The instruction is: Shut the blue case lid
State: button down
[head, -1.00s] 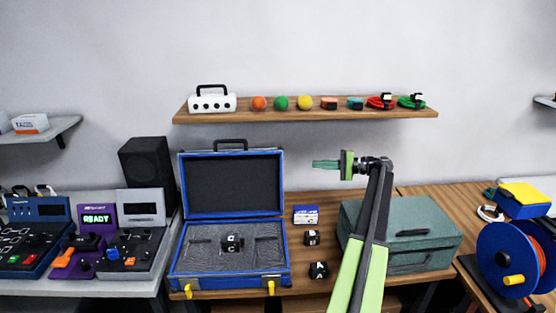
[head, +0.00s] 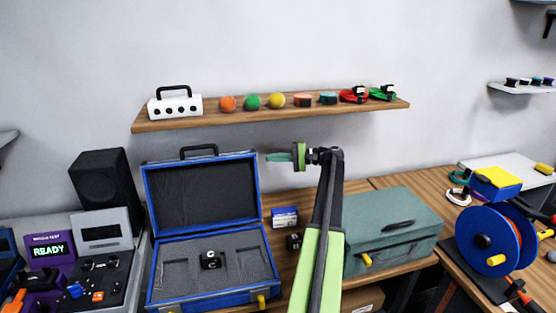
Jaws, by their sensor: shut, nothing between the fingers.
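The blue case (head: 212,296) stands open on the wooden bench at centre left. Its lid (head: 202,196) is raised upright at the back, with a dark lining and a black handle on top. The case's grey foam base holds a black block marked C (head: 210,260). Yellow latches show at the front edge, the right one (head: 261,301) clearly. My gripper (head: 275,157) is shut and empty, pointing left. In the picture it is just right of the lid's upper right corner; I cannot tell the depth between them.
A closed green case (head: 392,232) stands right of my arm. A small blue-white box (head: 285,217) and a black block (head: 293,242) lie between the cases. A wooden shelf (head: 280,113) with several items hangs above. A blue cable reel (head: 492,240) is at right.

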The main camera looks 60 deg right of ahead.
jog(key=a, duration=0.1)
jog(key=w+a, duration=0.1)
jog(key=a, duration=0.1)
jog(key=w+a, duration=0.1)
jog(key=a, duration=0.1)
jog(key=shift+a+r+p, duration=0.2)
jog(key=shift+r+p, duration=0.05)
jog(key=shift+p, duration=0.05)
jog(key=shift+s+a, duration=0.1)
